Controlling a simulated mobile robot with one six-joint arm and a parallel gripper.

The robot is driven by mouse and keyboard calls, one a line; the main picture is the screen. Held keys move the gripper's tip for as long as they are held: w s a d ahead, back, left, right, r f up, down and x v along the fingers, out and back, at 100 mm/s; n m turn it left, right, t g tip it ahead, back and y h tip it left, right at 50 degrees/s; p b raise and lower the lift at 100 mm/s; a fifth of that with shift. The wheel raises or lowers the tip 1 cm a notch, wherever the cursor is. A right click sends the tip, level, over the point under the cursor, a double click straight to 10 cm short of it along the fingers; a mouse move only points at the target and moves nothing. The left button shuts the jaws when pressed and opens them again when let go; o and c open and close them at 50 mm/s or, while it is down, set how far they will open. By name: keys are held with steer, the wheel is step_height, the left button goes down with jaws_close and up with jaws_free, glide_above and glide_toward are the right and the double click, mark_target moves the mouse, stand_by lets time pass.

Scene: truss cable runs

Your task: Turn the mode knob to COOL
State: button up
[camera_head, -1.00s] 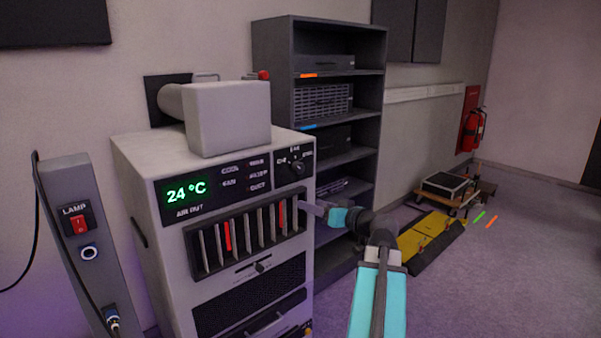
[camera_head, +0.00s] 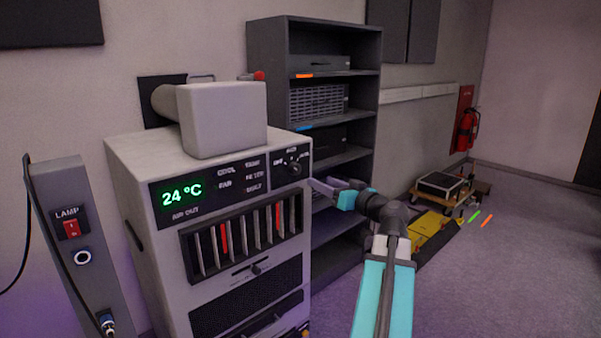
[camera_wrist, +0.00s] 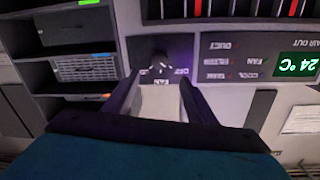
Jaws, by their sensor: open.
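The dark round mode knob (camera_head: 294,168) sits on a black plate at the upper right of the white unit's front (camera_head: 165,245). Small labels stand around it, too blurred to read surely; I cannot tell where its pointer stands. In the wrist view, which is upside down, the knob (camera_wrist: 160,64) shows just beyond the fingertips, between their lines. My gripper (camera_head: 322,187) is open and empty, to the right of the knob and a little lower in the head view, apparently apart from it. In the wrist view its two fingers (camera_wrist: 158,84) stand either side of the labels.
A green 24 °C display (camera_head: 182,194) is left of the knob. Vent slats (camera_head: 240,235) with red strips lie below it. A dark shelf rack (camera_head: 262,70) stands close behind my gripper. A lamp post (camera_head: 62,190) stands left.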

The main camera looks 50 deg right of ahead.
mark_target(297, 170)
steer(key=w, duration=0.4)
steer(key=w+d+p, duration=0.1)
steer(key=w, duration=0.7)
steer(key=shift+w+d+p, duration=0.15)
steer(key=shift+d+p, duration=0.2)
steer(key=c, duration=1)
steer(key=shift+c, duration=0.2)
